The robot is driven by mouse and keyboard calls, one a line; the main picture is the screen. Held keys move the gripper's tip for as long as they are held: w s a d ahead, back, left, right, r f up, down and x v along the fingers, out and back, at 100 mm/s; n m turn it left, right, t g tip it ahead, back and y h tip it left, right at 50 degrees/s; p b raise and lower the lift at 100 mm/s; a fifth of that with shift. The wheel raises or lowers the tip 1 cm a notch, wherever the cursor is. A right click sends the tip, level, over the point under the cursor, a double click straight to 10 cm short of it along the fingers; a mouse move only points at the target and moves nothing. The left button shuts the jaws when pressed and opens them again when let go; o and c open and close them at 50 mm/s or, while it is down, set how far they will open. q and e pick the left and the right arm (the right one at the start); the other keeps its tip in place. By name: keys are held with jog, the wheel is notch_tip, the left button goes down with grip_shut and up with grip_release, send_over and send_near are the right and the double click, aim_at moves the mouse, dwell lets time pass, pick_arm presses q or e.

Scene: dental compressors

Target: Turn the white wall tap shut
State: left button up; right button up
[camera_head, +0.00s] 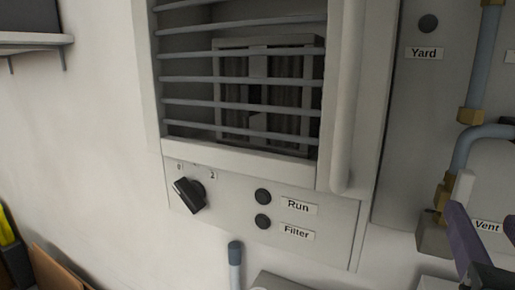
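A blue-grey pipe (475,140) with brass fittings (440,196) runs down the wall at the right edge and ends at a grey-brown block (434,238). A small pale upright piece (463,186) stands beside the lower fitting. I cannot tell whether it is the white tap's handle or a fingertip. Purple finger-like parts with dark parts below, apparently my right gripper (484,232), come in from the lower right beside this piece. They are cut by the frame, so contact and opening are unclear. My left gripper is not in view.
A grey wall unit has a barred grille (245,105), a black rotary knob (189,194) and round buttons labelled Run (263,196) and Filter (263,221). A panel labelled Yard (424,53) adjoins it. A shelf (30,40) is upper left.

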aim_at(459, 177)
jog(key=shift+w+r+n+t+p, duration=0.15)
jog(key=shift+w+r+n+p, duration=0.1)
jog(key=shift+w, duration=0.25)
jog(key=shift+w+r+n+t+p, duration=0.15)
jog(key=shift+w+r+n, duration=0.1)
jog(key=shift+w, duration=0.2)
jog(key=p+x, duration=0.3)
jog(key=x, duration=0.4)
jog(key=shift+w+d+f+p, duration=0.15)
jog(key=shift+w+d+p, duration=0.05)
jog(key=shift+d+p, duration=0.2)
jog(key=shift+w+d+f, duration=0.15)
jog(key=shift+w, duration=0.2)
jog(key=shift+c, duration=0.3)
grip_shut()
